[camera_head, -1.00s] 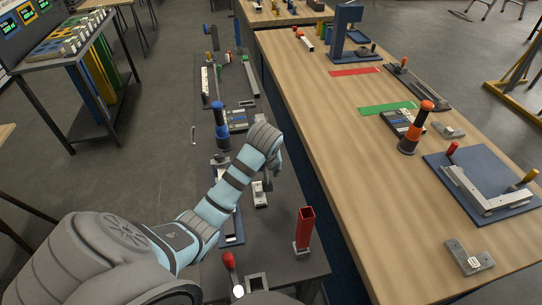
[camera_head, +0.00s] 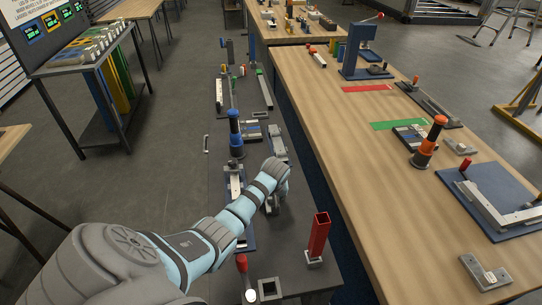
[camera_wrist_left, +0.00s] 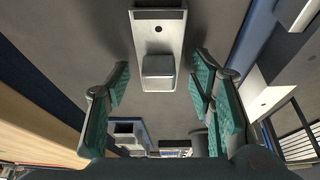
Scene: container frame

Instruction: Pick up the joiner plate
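In the left wrist view a light metal plate (camera_wrist_left: 158,22) with a dark slot, a small hole and a raised grey block (camera_wrist_left: 158,68) lies on the dark bench. I take this to be the joiner plate, but cannot be sure. My left gripper (camera_wrist_left: 160,80) is open, its teal-padded fingers apart on either side of the block, with nothing held. The height of the fingers above the plate cannot be told. In the head view my left gripper (camera_head: 272,200) is low over the dark bench, and the arm hides much of what is under it. My right gripper is not in view.
A red upright post (camera_head: 318,236) stands right of the gripper, and a blue-topped post (camera_head: 236,135) stands beyond it. A red-knobbed lever (camera_head: 242,264) is nearer me. The wooden table (camera_head: 370,180) at right carries fixtures and loose metal plates (camera_head: 484,272).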

